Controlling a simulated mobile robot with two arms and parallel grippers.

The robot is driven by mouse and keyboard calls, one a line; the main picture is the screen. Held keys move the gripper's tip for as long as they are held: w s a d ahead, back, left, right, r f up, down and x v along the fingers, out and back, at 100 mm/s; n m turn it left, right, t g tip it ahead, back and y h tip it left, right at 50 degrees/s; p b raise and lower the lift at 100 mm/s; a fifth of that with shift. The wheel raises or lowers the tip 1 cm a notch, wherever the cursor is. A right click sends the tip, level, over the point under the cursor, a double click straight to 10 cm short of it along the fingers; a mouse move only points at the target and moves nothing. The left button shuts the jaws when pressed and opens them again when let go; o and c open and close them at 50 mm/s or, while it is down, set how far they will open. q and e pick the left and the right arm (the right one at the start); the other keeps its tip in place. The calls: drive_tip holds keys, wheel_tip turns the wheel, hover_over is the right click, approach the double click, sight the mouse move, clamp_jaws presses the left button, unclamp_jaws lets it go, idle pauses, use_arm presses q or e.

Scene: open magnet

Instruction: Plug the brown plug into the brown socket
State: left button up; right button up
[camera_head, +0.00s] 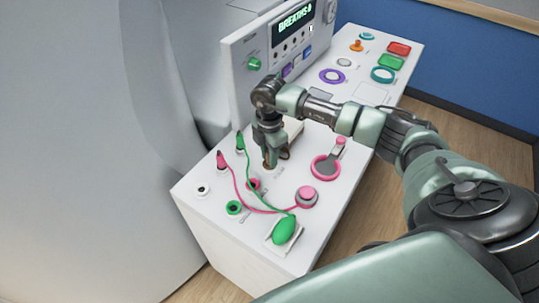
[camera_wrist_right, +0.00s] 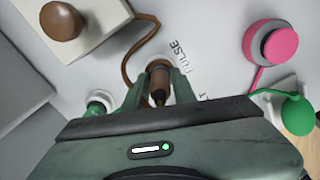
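The brown plug (camera_wrist_right: 158,85) stands upright between the fingers of my right gripper (camera_wrist_right: 157,88), which appear to close on its sides. A brown cable (camera_wrist_right: 128,68) runs from the plug to a white block. My left gripper is not in view.
Green plug (camera_head: 240,144) and pink plug (camera_head: 222,161) stand upright nearby. Pink socket (camera_head: 253,185), green socket (camera_head: 234,208) and a white ring with a dark hole (camera_head: 203,190) are open. The green bulb (camera_head: 285,229) and pink button (camera_head: 307,195) lie in front.

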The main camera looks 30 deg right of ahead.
drive_tip(key=o, duration=0.4)
drive_tip(key=shift+o, duration=0.2)
